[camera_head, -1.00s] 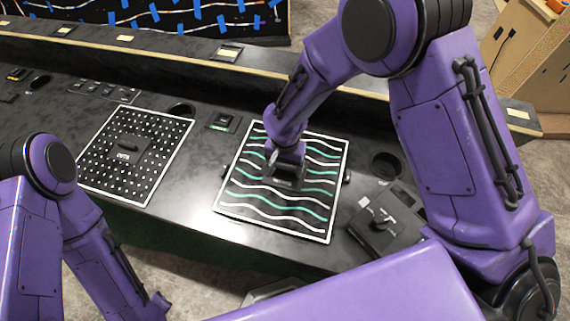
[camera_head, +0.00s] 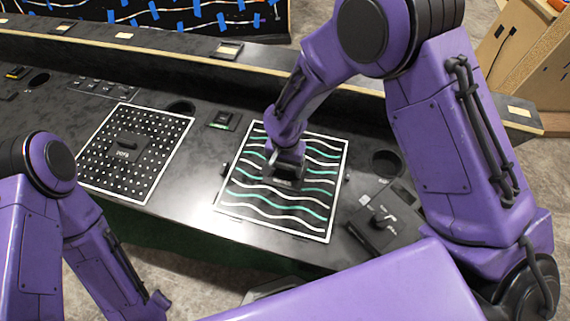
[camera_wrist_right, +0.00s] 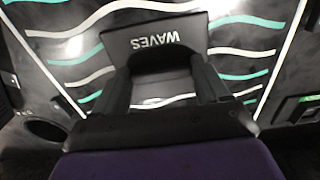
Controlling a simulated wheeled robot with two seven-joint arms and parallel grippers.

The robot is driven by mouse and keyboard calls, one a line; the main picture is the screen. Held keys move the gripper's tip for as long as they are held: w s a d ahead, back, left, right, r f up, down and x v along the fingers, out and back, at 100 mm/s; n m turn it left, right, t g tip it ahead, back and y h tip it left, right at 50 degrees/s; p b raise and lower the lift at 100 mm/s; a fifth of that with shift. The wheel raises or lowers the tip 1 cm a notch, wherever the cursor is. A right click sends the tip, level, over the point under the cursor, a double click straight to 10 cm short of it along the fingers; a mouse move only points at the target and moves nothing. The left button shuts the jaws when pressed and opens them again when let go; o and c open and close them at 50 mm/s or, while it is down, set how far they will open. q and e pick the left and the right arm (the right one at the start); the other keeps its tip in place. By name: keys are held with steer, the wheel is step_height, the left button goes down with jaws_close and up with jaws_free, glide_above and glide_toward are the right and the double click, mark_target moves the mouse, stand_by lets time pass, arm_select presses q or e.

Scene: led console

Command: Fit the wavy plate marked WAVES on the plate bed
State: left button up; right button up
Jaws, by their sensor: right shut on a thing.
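The wavy plate (camera_head: 262,207) is black with a white border and white and green wavy lines. It lies about flat over the middle of the console; whether it is fully seated cannot be told. The plate bed is hidden beneath it. My right gripper (camera_head: 283,170) is above the plate's middle and shut on its handle block. In the right wrist view the block, marked WAVES (camera_wrist_right: 153,40), sits between the fingers of the gripper (camera_wrist_right: 165,85). My left arm is at the lower left, and its gripper cannot be made out.
A dotted plate (camera_head: 110,165) marked DOTS lies to the left. A joystick box (camera_head: 383,222) stands close at the plate's right. A round hole (camera_head: 386,163) and a small green-lit panel (camera_head: 222,121) are nearby. A raised ledge (camera_head: 180,52) runs behind.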

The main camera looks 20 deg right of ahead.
stand_by(0.3)
steer(key=o, duration=1.7)
steer(key=shift+c, duration=0.2)
step_height(320, 180, up, 10)
steer(key=shift+r, duration=0.25)
